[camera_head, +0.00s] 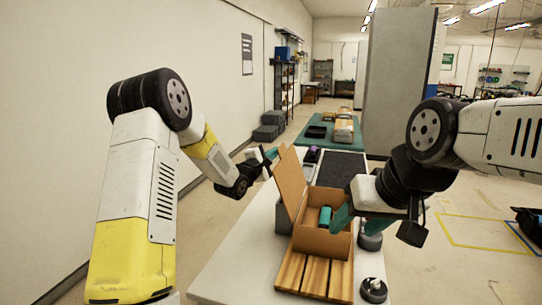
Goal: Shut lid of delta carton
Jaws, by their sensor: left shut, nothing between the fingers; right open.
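The carton (322,244) is a brown open box on a wooden slatted base (314,275) on the white table. Its lid (291,182) stands up, tilted, on the left side. No carton label is readable.
The white table (238,260) is clear at its left front. A green table (318,143) stands farther back.

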